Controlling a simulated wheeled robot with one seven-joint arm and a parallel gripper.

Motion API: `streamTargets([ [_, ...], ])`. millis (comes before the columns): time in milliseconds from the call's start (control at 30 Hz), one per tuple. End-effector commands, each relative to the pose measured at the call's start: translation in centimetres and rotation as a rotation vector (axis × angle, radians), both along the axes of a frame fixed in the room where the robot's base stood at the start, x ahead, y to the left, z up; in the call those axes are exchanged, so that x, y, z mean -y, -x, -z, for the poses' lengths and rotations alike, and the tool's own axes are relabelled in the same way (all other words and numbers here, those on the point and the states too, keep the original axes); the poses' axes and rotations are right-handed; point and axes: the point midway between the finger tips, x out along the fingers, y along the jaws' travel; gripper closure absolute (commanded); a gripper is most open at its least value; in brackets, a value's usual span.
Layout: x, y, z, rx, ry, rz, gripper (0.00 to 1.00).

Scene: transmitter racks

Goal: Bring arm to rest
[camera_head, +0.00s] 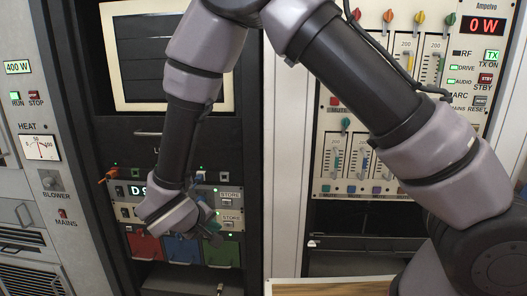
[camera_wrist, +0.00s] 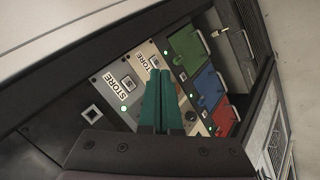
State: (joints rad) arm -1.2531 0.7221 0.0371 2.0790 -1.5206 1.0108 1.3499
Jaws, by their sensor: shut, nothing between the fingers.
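My arm arches across the head view, its last links hanging down in front of the dark middle rack (camera_head: 255,130). My gripper (camera_wrist: 160,75) shows in the wrist view as two teal fingers pressed together, with nothing between them. The fingers point toward the panel with the STORE buttons (camera_wrist: 125,85). In the head view the wrist end covers part of this STORE panel (camera_head: 228,192). I cannot tell whether the fingertips touch the panel.
Below the STORE panel are green (camera_wrist: 188,50), blue (camera_wrist: 207,85) and red (camera_wrist: 222,115) drawer fronts with handles. A screen (camera_head: 130,55) is above. A slider rack (camera_head: 345,150) stands right, a heater and blower cabinet (camera_head: 40,150) left. A wooden surface (camera_head: 330,288) is at the bottom.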

Motion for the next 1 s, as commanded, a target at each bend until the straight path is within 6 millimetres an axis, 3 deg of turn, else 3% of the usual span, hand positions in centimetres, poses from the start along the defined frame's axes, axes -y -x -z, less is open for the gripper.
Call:
streamTargets([
  [367,4.2,-3.3,-4.6,-0.04,-0.027,0.138,1.0],
  [567,8.7,-5.5,-8.8,-0.086,-0.068,0.266,1.0],
  [667,12.0,-6.6,-11.6,-0.119,-0.105,0.351,1.0],
  [800,18.1,-7.4,-16.4,-0.182,-0.197,0.496,1.0],
  [1000,26.3,-6.1,-22.4,-0.258,-0.384,0.666,1.0],
])
